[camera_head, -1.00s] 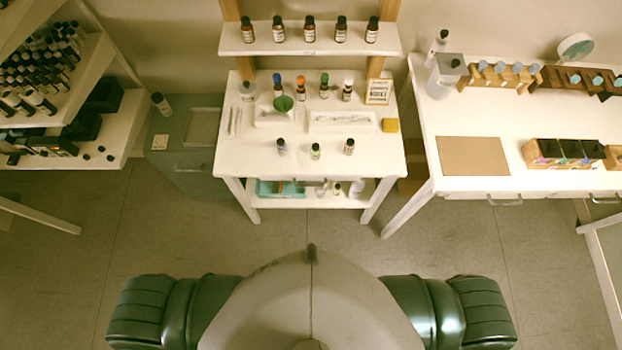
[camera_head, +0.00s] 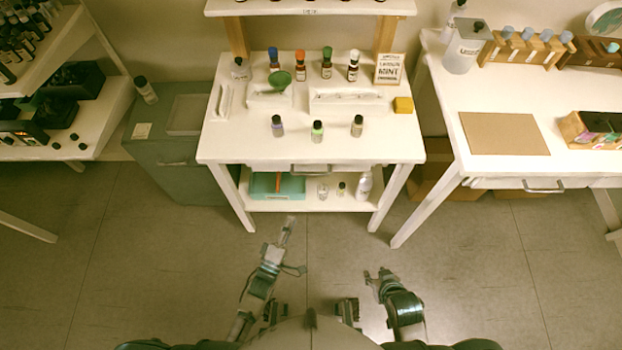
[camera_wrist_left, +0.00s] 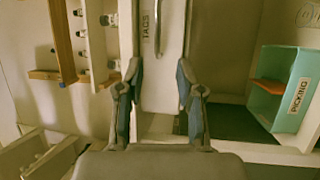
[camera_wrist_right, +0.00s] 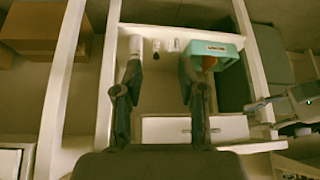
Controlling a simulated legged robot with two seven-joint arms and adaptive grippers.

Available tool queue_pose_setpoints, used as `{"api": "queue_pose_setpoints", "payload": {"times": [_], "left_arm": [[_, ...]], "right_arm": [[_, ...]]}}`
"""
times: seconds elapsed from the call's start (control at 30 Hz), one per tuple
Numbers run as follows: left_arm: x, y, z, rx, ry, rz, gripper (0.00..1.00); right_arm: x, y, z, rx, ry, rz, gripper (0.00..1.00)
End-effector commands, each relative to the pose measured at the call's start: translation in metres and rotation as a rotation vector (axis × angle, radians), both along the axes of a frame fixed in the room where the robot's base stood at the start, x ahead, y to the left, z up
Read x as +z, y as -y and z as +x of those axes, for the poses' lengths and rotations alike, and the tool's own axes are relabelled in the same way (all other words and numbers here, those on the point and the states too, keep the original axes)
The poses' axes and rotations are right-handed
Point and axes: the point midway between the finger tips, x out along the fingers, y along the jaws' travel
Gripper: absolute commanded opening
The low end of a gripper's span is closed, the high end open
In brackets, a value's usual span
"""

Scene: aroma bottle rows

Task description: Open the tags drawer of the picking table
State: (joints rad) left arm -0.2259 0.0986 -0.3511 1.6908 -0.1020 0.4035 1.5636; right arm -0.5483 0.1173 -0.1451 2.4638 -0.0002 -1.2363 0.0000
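The picking table (camera_head: 400,150) stands ahead of me. Its tags drawer (camera_head: 325,168) sits under the front edge of the top and looks shut. In the left wrist view the drawer front (camera_wrist_left: 165,90) carries a TAGS label and a metal bar handle (camera_wrist_left: 157,25). My left gripper (camera_head: 289,222) is in front of the table and below its top; its fingers (camera_wrist_left: 156,80) are open and empty, with the drawer front beyond them. My right gripper (camera_head: 373,274) is further back to the right, open and empty (camera_wrist_right: 160,75), apart from the table.
A lower shelf (camera_head: 300,204) holds a teal box (camera_head: 277,186) and small bottles. Several bottles stand on the tabletop. A grey-green cabinet (camera_head: 165,160) is at the left, and a white table (camera_head: 500,185) with its own drawer at the right. The floor before me is clear.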

Motion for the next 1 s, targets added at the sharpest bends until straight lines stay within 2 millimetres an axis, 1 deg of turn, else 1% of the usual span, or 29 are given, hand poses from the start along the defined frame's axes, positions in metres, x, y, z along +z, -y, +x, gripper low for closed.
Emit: {"api": "queue_pose_setpoints", "payload": {"times": [0.17,0.47,0.6,0.7,0.83,1.0], "left_arm": [[0.007,0.007,0.017,-0.001,0.008,-0.012,0.37],[0.017,0.034,0.08,-0.001,0.006,-0.009,0.37],[0.022,0.047,0.109,-0.001,0.006,-0.007,0.37],[0.025,0.054,0.128,-0.001,0.005,-0.007,0.37],[0.028,0.062,0.145,-0.001,0.003,-0.006,0.37],[0.031,0.065,0.155,-0.001,0.004,-0.007,0.37]], "right_arm": [[0.005,-0.003,0.006,0.001,0.034,0.007,0.4],[0.012,-0.012,0.033,0.007,0.183,0.044,0.4],[0.02,-0.017,0.048,0.012,0.274,0.067,0.4],[0.026,-0.022,0.057,0.014,0.34,0.083,0.4],[0.034,-0.026,0.067,0.016,0.409,0.102,0.4],[0.041,-0.029,0.073,0.018,0.459,0.113,0.4]]}}
